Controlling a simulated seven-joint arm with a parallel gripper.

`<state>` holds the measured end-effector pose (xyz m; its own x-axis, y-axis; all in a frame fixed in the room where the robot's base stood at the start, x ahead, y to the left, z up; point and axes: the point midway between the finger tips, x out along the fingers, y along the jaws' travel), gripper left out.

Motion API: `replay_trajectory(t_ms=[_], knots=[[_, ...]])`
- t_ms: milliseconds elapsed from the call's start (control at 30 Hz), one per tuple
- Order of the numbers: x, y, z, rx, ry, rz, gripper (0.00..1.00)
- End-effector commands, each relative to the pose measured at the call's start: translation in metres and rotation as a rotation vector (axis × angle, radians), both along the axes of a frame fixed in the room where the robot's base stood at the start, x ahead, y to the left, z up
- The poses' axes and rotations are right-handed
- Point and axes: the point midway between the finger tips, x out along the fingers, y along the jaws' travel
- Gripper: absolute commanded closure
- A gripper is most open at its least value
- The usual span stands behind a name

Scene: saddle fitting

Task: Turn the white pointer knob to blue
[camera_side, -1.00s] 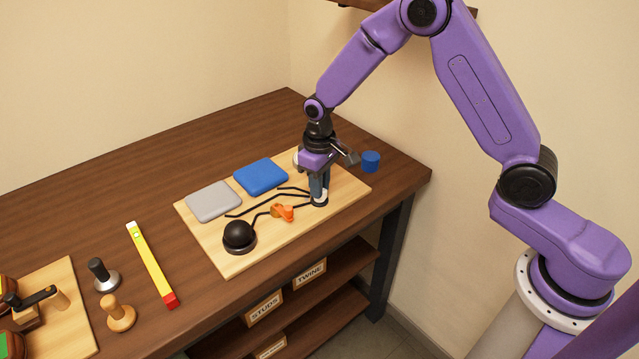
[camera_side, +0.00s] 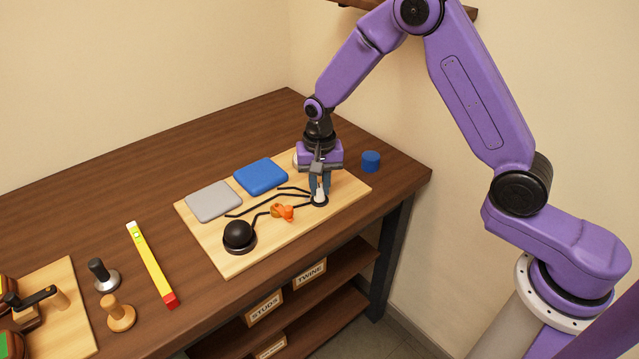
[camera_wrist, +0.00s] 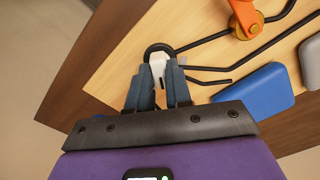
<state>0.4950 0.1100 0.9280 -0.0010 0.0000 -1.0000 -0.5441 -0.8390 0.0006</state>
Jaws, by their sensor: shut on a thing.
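The white pointer knob (camera_wrist: 158,66) sits on a dark round base at the edge of the light wooden board (camera_side: 235,262). In the side view the white knob (camera_side: 320,196) shows between the fingers. My gripper (camera_wrist: 157,85) points down over it and is shut on it, one finger on each side. The blue pad (camera_side: 261,176) lies on the board behind and left of the gripper. It also shows in the wrist view (camera_wrist: 255,92). The fingers hide part of the knob's sides.
An orange knob (camera_side: 283,212), a black ball (camera_side: 239,235), a grey pad (camera_side: 213,201) and black lines share the board. A blue cylinder (camera_side: 371,161) stands behind it. The table's back left is clear.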

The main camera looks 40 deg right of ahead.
Motion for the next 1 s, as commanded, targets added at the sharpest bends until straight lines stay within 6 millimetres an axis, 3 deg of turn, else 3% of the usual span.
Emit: replay_trajectory(t_ms=[333, 833, 867, 900, 933, 1000], knots=[[0.0013, -0.0001, 0.0012, 0.000, -0.005, -0.123, 1.00], [0.0016, -0.0005, 0.0013, 0.002, -0.005, -0.144, 1.00], [0.0016, -0.0005, 0.0013, 0.002, -0.005, -0.144, 0.74], [0.0016, -0.0005, 0.0012, 0.002, -0.005, -0.144, 0.61], [0.0014, -0.0006, 0.0012, 0.002, -0.005, -0.143, 0.55], [0.0012, -0.0004, 0.0009, 0.001, -0.003, -0.142, 0.55]])
